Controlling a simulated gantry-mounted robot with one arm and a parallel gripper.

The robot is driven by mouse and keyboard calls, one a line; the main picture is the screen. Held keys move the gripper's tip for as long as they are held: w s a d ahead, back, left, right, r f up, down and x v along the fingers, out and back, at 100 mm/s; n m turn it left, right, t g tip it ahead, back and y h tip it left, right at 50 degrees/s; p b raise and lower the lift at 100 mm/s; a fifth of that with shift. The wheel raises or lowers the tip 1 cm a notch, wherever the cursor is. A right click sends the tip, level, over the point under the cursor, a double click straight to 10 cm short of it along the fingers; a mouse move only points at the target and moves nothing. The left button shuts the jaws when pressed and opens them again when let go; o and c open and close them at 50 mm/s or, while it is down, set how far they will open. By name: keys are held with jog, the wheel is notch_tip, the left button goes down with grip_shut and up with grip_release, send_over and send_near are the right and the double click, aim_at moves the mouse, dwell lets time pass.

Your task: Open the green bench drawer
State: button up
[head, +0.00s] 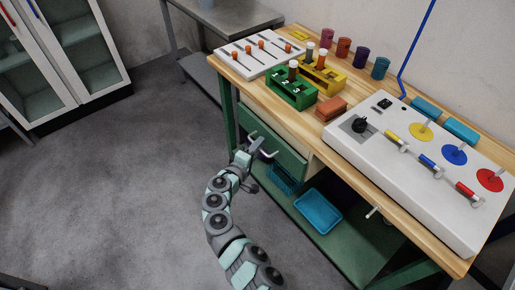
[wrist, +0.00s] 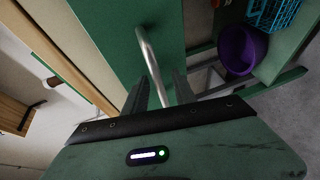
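The green drawer front (head: 278,148) is under the left part of the wooden bench top; I see no clear gap around it. It also shows as a green panel in the wrist view (wrist: 110,22). Its silver bar handle (wrist: 150,58) stands out from the panel. My gripper (head: 257,152) is at the handle in the head view. In the wrist view my gripper (wrist: 158,88) has its two dark fingers apart, one on each side of the bar. The fingers do not look closed on it; contact is hard to tell.
On the bench top (head: 318,119) stand a green rack (head: 292,90), a yellow rack (head: 328,80) and a white control panel (head: 430,180). Blue trays (head: 318,211) sit on the lower shelf. A purple bowl (wrist: 240,48) shows in the wrist view. The floor left of the bench is clear.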

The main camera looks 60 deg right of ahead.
jog(key=shift+d, duration=0.1)
jog(key=shift+c, duration=0.2)
grip_shut()
dwell(1.2)
